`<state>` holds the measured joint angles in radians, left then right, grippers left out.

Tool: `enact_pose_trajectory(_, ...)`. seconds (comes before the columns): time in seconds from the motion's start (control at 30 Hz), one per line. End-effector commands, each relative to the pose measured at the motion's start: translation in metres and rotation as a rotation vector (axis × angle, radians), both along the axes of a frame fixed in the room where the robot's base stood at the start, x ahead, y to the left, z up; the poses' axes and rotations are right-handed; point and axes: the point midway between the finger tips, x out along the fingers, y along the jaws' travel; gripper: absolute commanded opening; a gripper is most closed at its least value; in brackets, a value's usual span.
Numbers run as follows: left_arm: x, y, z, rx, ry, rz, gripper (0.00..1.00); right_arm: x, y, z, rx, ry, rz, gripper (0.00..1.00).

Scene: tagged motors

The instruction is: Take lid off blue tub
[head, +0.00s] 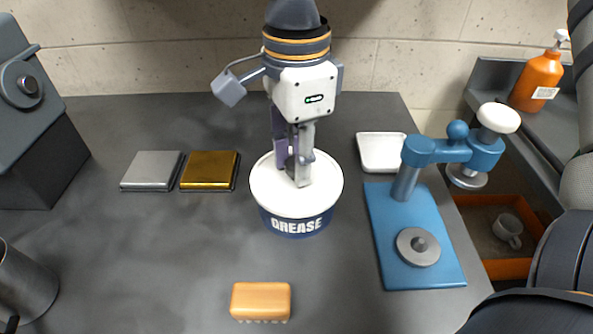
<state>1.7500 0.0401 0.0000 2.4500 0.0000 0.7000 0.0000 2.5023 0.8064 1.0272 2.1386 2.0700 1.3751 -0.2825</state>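The blue tub (295,224) stands on the dark table, with the word GREASE in white on its side. Its round white lid (325,185) sits flat on top and covers the opening. My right gripper (296,176) reaches down from above with its fingertips at the middle of the lid. The fingers look close together and overlap from this angle. They hide the lid's middle, so I cannot tell whether they grip anything there.
A silver block (152,170) and a gold block (209,170) lie left of the tub. A white tray (381,153) and a blue press (400,225) stand to the right. An orange brush (261,300) lies in front. A metal cup (22,285) is at the left edge.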

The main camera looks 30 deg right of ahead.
Motion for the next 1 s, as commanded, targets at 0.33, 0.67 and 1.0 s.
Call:
enact_pose_trajectory(0.33,0.0,0.0,0.0,0.0,0.0,0.0,0.4,0.0,0.0,0.002,0.0,-0.001,0.0,0.01)
enact_pose_trajectory(0.67,0.0,0.0,0.0,0.0,0.0,0.0,0.4,-0.019,0.003,0.055,0.0,-0.007,0.003,0.01)
enact_pose_trajectory(1.0,0.0,0.0,0.0,0.0,0.0,0.0,0.4,-0.095,0.014,0.112,-0.002,-0.005,0.002,0.01)
